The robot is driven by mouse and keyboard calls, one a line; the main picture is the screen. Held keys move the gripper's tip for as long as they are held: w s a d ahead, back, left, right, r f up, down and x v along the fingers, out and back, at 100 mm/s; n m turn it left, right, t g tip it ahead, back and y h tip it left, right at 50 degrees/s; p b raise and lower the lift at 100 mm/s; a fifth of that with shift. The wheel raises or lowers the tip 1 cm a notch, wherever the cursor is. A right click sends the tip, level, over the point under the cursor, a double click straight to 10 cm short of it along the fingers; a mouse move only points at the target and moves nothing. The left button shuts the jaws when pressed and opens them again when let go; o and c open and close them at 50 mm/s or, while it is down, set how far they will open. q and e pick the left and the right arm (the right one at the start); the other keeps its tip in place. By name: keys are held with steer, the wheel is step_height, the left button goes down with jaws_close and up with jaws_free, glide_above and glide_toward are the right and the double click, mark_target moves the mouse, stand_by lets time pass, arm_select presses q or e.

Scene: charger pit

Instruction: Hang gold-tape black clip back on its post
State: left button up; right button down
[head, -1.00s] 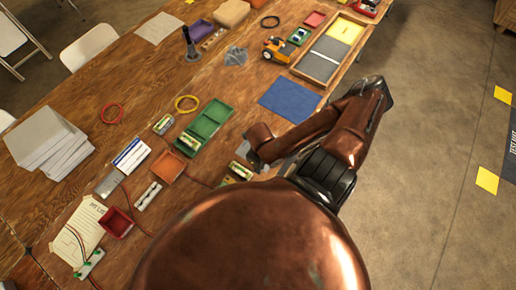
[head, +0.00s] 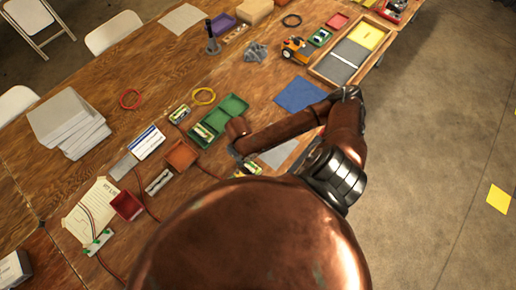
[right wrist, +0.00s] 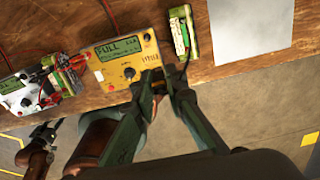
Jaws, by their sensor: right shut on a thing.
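In the right wrist view my right gripper (right wrist: 166,82) has its dark green fingers closed together at the lower right edge of the yellow charger (right wrist: 122,58), whose display reads FULL. It is shut on a small black piece (right wrist: 159,88), taken to be the black clip, mostly hidden between the fingers. Gold tape cannot be made out, and I cannot tell the post from the charger's other fittings. In the head view my right arm reaches over the table's near edge, and its gripper is mostly hidden. My left gripper does not clearly show.
In the right wrist view a green battery pack (right wrist: 183,32) stands right of the charger. A white charger (right wrist: 22,95) with red clips stands left. In the head view a blue mat (head: 301,95), green tray (head: 222,117) and orange tray (head: 181,156) lie around the arm.

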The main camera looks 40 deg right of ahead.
steer(key=w+a, duration=0.2)
steer(key=w, duration=0.1)
steer(key=b, duration=0.2)
glide_above(237, 171)
steer(key=shift+f, duration=2.25)
steer(key=shift+s, duration=0.1)
steer(key=shift+f, duration=0.25)
steer(key=shift+f+b, duration=1.45)
steer(key=shift+f, duration=1.8)
steer(key=shift+p, duration=0.4)
steer(key=shift+f+p, duration=0.2)
steer(key=shift+p, duration=0.35)
